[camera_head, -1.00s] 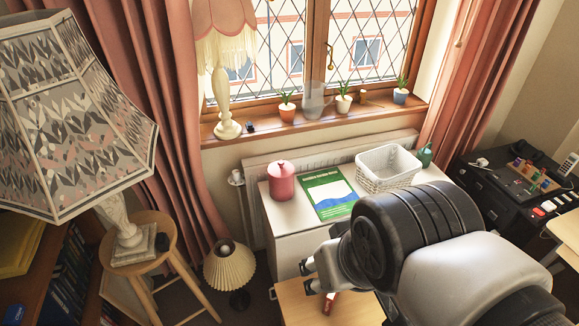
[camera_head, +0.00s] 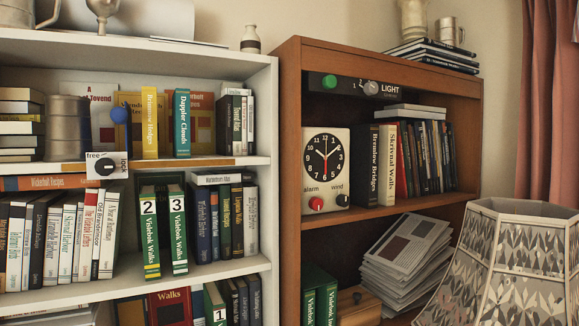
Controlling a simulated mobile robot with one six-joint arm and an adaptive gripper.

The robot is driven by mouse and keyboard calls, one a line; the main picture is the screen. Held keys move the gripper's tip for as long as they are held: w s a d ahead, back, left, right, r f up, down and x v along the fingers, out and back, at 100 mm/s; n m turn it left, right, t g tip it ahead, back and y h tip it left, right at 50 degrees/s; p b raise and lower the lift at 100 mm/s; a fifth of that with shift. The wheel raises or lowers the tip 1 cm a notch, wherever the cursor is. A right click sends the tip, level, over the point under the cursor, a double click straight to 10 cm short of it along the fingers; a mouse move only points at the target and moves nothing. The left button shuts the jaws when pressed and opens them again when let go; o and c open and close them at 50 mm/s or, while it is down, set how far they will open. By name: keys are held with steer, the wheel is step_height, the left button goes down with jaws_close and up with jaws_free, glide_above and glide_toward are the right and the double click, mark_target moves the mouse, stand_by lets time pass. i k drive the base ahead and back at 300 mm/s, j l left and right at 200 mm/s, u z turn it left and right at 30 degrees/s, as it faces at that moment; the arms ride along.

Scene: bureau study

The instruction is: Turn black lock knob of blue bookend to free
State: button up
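The black lock knob (camera_head: 108,167) sits on a small white plate (camera_head: 92,172) at the front edge of the white bookcase's middle shelf, on the left. The plate reads "free" at its upper left and "lock" at its right. A light mark shows on the knob, seemingly toward "lock", but it is too small to be sure. My gripper is not in view.
A wooden strip (camera_head: 185,163) runs along the shelf edge beside the plate. Books fill the white bookcase (camera_head: 215,63). A brown bookcase (camera_head: 290,130) with a clock (camera_head: 326,165) stands to the right. A patterned lampshade (camera_head: 510,265) takes the lower right corner.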

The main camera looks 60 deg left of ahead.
mark_target(104, 165)
steer(key=u, duration=3.15)
